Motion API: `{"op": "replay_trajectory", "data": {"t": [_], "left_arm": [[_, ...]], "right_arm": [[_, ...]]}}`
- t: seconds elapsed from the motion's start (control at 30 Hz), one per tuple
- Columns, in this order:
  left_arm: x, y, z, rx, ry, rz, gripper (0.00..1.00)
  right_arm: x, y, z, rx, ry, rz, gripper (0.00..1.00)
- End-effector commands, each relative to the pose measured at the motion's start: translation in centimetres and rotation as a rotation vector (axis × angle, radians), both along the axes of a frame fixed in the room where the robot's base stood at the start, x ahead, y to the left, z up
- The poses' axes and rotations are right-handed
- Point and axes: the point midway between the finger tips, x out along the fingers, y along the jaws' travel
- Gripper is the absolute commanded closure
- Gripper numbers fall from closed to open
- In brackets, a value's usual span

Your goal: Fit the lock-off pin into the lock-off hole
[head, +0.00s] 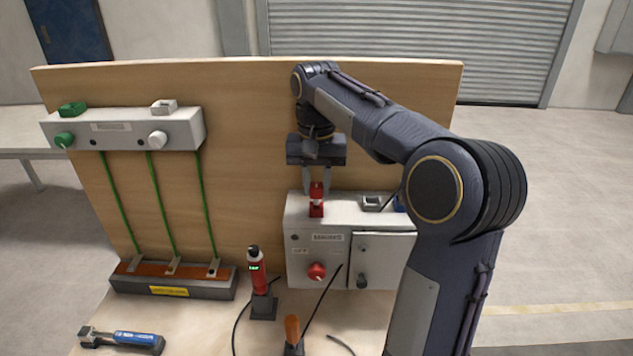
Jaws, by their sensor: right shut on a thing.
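My right gripper (316,188) reaches down over the grey control box (300,215) from above. Its fingers are closed on a small red piece (316,200) at the top of the box, which looks like the lock-off pin. I cannot tell whether the piece rests on the box or is lifted slightly off it. A small dark round hole (294,237) shows on the box's front face, at the upper left; it may be the lock-off hole. My left gripper is out of view.
The front face has a red knob (317,271) and a door (384,260). A red tester (257,270) stands in front, near an orange handle (292,328) and loose cables. A blue-handled tool (122,338) lies at lower left. A wooden board (240,130) rises behind.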

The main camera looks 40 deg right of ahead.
Motion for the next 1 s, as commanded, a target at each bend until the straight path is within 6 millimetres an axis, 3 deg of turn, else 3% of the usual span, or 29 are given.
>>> {"op": "replay_trajectory", "data": {"t": [1.0], "left_arm": [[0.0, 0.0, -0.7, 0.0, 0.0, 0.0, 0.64]], "right_arm": [[0.0, 0.0, -1.4, -0.001, -0.001, 0.0, 1.0]]}}
